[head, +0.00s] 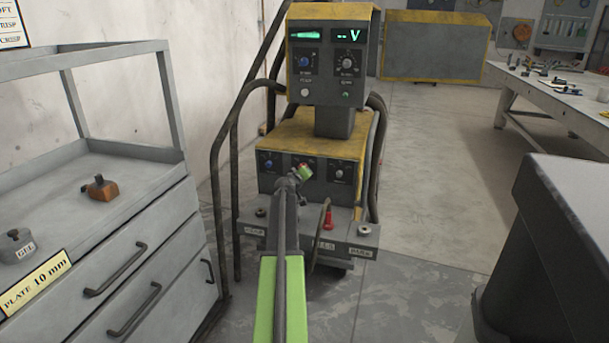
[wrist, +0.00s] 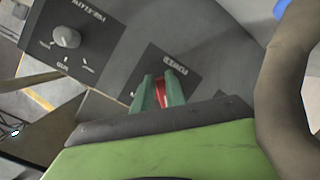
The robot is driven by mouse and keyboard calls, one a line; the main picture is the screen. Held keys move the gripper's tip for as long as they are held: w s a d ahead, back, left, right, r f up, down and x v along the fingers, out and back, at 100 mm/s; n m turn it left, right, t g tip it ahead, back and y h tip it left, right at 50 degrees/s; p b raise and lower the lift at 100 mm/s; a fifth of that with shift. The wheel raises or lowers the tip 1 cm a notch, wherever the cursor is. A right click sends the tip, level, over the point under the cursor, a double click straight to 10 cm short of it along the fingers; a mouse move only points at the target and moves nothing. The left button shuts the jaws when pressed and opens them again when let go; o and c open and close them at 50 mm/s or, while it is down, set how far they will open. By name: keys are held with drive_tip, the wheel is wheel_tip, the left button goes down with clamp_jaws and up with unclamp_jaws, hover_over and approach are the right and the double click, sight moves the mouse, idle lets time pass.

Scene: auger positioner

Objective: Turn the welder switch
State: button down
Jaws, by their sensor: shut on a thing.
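The welder (head: 315,130) is a grey and yellow cabinet with an upper display box. Its lower front panel holds a row of controls, and the red welder switch (wrist: 161,93) is the middle one. My gripper (head: 304,171) reaches this panel from the front. In the wrist view its two green fingers (wrist: 160,84) stand on either side of the red switch and are shut on it. The fingers cover part of the switch, and its exact angle cannot be told. In the head view my gripper mostly hides the switch.
A white knob (head: 339,171) sits right of the switch and a blue knob (head: 268,164) left. Thick dark cables (head: 221,150) loop beside the welder; one crosses the wrist view's right side (wrist: 290,90). A grey drawer cart (head: 130,245) stands left.

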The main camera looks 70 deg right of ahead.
idle(0.4)
drive_tip(key=c, duration=1.4)
unclamp_jaws()
drive_tip(key=shift+o, duration=0.2)
drive_tip(key=w+p+v, duration=0.1)
drive_tip(key=p+v, duration=0.3)
drive_tip(key=v, duration=1.3)
drive_tip(key=shift+s+a+p, duration=0.2)
drive_tip(key=shift+s+p, duration=0.15)
drive_tip(key=shift+s, duration=0.15)
drive_tip(key=shift+s, duration=0.1)
